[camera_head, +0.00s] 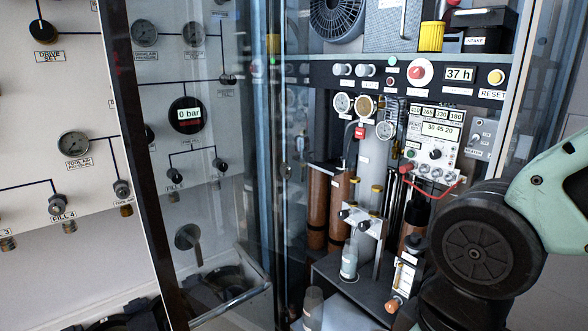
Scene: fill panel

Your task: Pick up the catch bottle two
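Two small bottle-like containers show low in the cabinet. One pale bottle (349,262) stands upright below a valve block with dark knobs. The labels are too small to read, so I cannot tell which one is catch bottle two. My arm reaches in from the right and its dark joints cover the lower right of the cabinet. My gripper's fingers do not show. Nothing is seen touching either container.
A glass door (215,170) with a dark frame stands at the cabinet's left. Brown cylinders (318,208) stand behind the bottles. A dark shelf (350,288) lies around the pale bottle. A flowmeter-like unit (400,278) stands close by on the right, beside my arm.

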